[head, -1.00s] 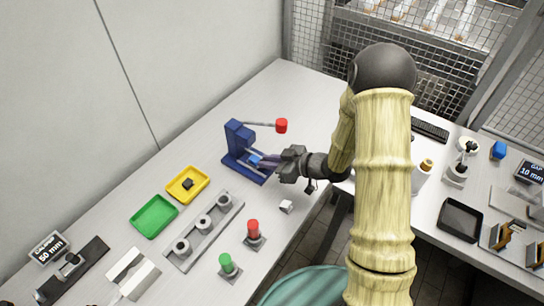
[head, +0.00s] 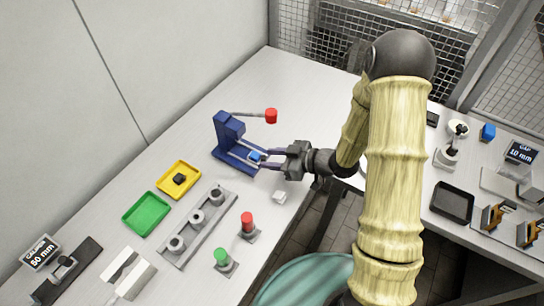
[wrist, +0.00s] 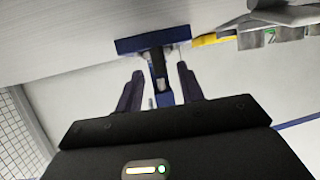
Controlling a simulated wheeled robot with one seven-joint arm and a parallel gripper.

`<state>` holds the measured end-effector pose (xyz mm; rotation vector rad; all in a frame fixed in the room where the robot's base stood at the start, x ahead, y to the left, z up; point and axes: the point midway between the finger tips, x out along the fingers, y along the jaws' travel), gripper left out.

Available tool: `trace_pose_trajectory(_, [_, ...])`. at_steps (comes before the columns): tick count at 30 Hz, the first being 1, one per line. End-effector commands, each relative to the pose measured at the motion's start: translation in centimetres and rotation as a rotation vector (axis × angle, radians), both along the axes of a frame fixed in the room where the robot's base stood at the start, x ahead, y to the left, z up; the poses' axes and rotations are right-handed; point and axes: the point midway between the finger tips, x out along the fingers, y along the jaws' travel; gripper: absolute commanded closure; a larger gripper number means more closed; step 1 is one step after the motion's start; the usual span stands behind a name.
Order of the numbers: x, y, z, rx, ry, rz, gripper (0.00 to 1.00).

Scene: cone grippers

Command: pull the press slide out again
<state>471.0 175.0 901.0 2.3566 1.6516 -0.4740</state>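The blue press (head: 229,138) stands on the left table, with a lever ending in a red knob (head: 271,116). A small light-blue block (head: 256,155) sits low at the press's front, on the side facing my gripper. My gripper (head: 268,160) is in front of the press, its two long dark-blue fingers spread and pointing at it. In the wrist view, the press (wrist: 153,43) is ahead, and its dark slide (wrist: 158,70) shows between the fingers, with gaps on both sides. My gripper is open and holds nothing. How far the slide stands out is hard to tell.
A red button (head: 247,222), a green button (head: 222,257), a grey rail with rings (head: 199,229), a yellow tray (head: 163,190) and a green tray (head: 135,222) stand left. The table beyond the press is clear.

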Motion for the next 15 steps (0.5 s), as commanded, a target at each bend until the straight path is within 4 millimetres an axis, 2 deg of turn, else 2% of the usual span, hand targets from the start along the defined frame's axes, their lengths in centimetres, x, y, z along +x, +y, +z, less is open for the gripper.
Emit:
trace_pose_trajectory(8, [0.0, 0.2, 0.1, 0.002, -0.002, 0.003, 0.62])
trace_pose_trajectory(15, [-0.5, -1.7, 0.9, 0.003, -0.003, -0.001, 0.62])
